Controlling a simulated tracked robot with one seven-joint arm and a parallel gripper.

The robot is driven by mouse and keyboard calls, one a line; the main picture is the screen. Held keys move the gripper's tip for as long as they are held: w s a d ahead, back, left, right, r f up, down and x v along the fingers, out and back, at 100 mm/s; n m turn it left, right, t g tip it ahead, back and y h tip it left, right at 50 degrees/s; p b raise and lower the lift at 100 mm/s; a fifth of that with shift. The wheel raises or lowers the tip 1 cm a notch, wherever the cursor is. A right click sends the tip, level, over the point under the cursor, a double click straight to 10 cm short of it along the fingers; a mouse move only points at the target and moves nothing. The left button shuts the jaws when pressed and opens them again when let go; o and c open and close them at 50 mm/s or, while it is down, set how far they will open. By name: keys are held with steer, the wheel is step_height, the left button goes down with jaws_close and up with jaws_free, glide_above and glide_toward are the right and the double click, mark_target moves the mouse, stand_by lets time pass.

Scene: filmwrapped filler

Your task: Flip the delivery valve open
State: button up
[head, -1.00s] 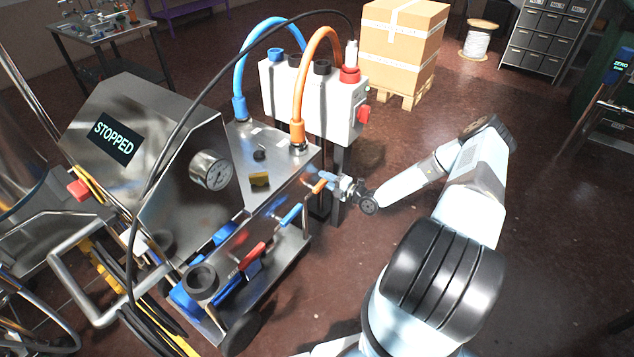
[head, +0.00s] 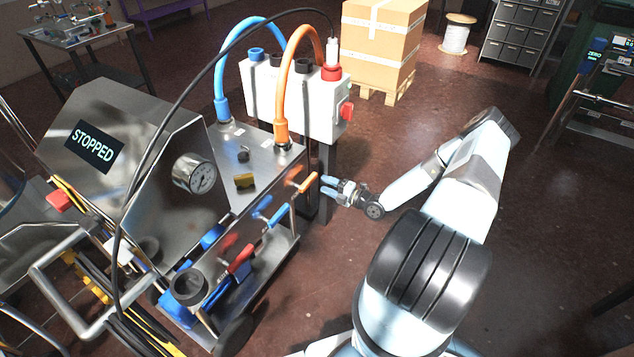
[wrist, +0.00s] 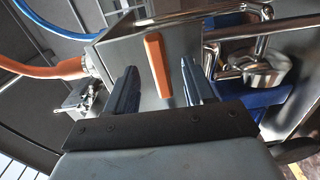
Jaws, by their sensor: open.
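An orange-handled lever (head: 302,186) sticks out from the side of the steel machine, at the far end of a row with a blue lever (head: 277,216) and a red lever (head: 241,258). I cannot read which one is labelled delivery. My gripper (head: 327,187) is open and empty, just right of the orange lever's end. In the wrist view the orange handle (wrist: 157,65) lies lengthwise between the two blue fingers of my gripper (wrist: 158,82), with a gap on both sides. How far the fingers stand off it in depth is unclear.
The machine's display (head: 92,147) reads STOPPED. A dial gauge (head: 194,174) sits on its side. A white control box (head: 296,98) with a red knob stands behind, near blue and orange hoses (head: 282,95). Boxes on a pallet (head: 381,50) stand further back.

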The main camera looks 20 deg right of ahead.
steer(key=v, duration=0.6)
steer(key=shift+s+d, duration=0.25)
steer(key=shift+s, duration=0.05)
steer(key=s+a+r+n+g+h, duration=0.1)
steer(key=s+a+r+n+g, duration=0.3)
steer(key=r+n, duration=0.65)
steer(key=a+r+n+g+h, duration=0.15)
steer(key=r+n+g, duration=0.5)
steer(key=r, duration=0.65)
steer(key=s+a+r+n+g, duration=0.2)
steer(key=a+r+n+g, duration=0.1)
steer(key=r+n, duration=0.85)
steer(key=s+a+r+n+t+h, duration=0.2)
steer(key=s+r+n+t+h, duration=0.3)
steer(key=s+r+n, duration=1.2)
steer(key=shift+s+a+r+h, duration=0.25)
steer(key=shift+s+r+h, duration=1.9)
steer(key=shift+s+r, duration=1.9)
